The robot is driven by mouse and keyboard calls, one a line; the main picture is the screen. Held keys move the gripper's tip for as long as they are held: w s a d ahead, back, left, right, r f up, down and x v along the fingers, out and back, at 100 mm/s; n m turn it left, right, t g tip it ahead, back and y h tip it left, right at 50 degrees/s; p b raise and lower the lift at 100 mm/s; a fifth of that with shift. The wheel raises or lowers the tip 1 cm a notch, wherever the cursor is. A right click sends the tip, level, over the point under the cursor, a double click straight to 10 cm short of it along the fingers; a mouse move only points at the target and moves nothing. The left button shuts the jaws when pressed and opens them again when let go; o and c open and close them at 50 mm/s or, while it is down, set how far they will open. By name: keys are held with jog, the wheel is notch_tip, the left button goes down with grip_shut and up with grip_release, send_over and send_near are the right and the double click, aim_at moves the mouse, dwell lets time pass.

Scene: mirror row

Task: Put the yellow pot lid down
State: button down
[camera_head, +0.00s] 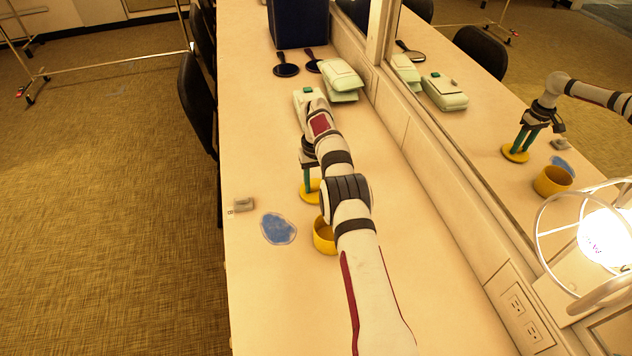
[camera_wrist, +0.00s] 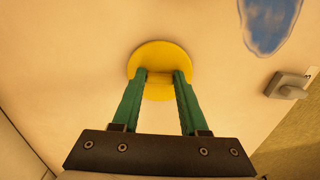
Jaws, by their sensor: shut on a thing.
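The yellow pot lid (camera_head: 304,194) is a round disc below my gripper (camera_head: 309,184), partly hidden by my arm. In the wrist view, my gripper's green fingers (camera_wrist: 160,77) are shut on the raised grip in the middle of the yellow pot lid (camera_wrist: 160,52). The lid looks level and very close to the counter (camera_head: 260,290); I cannot tell whether it touches. The yellow pot (camera_head: 322,240) stands open on the counter, nearer the camera than the lid, partly hidden behind my arm.
Pale green cases (camera_head: 341,75), dark hand mirrors (camera_head: 286,70) and a dark blue box (camera_head: 298,22) are farther back. A wall mirror (camera_head: 470,120) and a lit lamp (camera_head: 605,237) border the right.

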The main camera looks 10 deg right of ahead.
jog(key=shift+c, duration=2.2)
grip_release()
notch_tip(320, 180, up, 8)
notch_tip(320, 180, up, 11)
jog(key=m, duration=0.1)
send_over(316, 187)
jog(key=s+a, duration=0.2)
jog(key=s, duration=0.4)
jog(key=s+a+r+m+y, duration=0.1)
jog(key=s+a+r, duration=0.15)
jog(key=s, duration=0.35)
jog(key=s+a+r+m, duration=0.1)
jog(key=s+r, duration=0.3)
jog(key=s, duration=0.3)
jog(key=s+a+f+m, duration=0.1)
jog(key=s+f, duration=0.1)
jog(key=s, duration=1)
jog(key=s+a+f+m, duration=0.1)
jog(key=s+f, duration=0.2)
jog(key=s, duration=1)
jog(key=shift+s+a+m+y, duration=0.3)
jog(key=shift+a+y, duration=0.1)
